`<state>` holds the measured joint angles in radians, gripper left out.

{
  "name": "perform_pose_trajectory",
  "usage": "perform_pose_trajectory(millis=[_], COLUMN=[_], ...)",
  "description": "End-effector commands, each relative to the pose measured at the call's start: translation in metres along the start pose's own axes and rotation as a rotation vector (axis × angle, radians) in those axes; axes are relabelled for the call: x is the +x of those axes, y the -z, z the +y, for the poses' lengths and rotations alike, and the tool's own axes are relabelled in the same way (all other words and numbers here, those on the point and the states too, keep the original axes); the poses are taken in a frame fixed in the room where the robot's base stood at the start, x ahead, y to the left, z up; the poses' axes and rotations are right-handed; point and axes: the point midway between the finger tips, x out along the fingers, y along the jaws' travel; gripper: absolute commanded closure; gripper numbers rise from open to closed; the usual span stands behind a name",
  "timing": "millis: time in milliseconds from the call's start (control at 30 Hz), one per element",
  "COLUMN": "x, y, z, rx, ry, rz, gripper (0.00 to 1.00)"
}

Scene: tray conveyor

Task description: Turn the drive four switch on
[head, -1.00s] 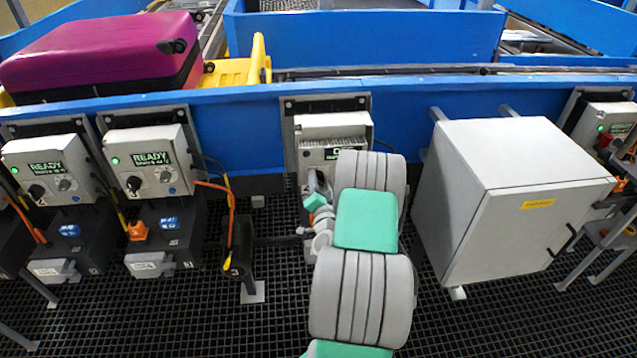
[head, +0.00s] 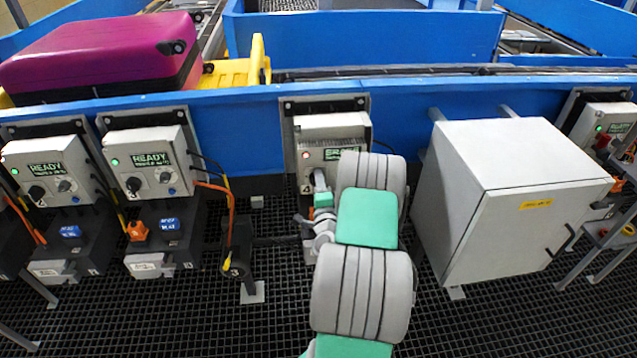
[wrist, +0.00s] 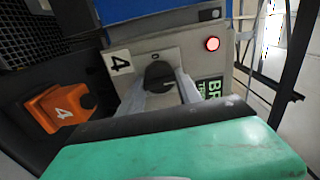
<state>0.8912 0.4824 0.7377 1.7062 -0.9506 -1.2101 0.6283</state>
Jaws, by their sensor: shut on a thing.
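The drive four box (head: 331,125) is a light grey unit on the blue conveyor side in the middle of the head view. In the wrist view its panel carries a "4" label (wrist: 118,62) and a black rotary switch (wrist: 158,75) with a small mark above it. A red lamp (wrist: 212,43) is lit on the panel, and a green-lit display (wrist: 210,90) is partly hidden. My gripper (wrist: 164,92) is shut on the black switch, with a grey finger on each side of it. In the head view my gripper (head: 319,182) reaches the panel front, and my arm hides part of the box.
An orange part marked 4 (wrist: 62,108) is beside the panel. Two neighbouring boxes at left show READY displays (head: 152,159) and green lamps. A large grey cabinet (head: 500,200) stands close right of my arm. A purple suitcase (head: 100,55) lies at upper left.

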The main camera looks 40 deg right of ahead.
Motion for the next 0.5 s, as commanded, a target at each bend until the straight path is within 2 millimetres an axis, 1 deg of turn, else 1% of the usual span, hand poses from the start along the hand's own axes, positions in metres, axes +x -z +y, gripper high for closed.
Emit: perform_pose_trajectory(millis=[200, 500], x=[0.0011, 0.0011], y=[0.0003, 0.0002], z=[-0.0018, -0.0018], rx=[0.035, 0.04], ry=[0.004, 0.004], rz=[0.0, 0.0], gripper=[1.0, 1.0])
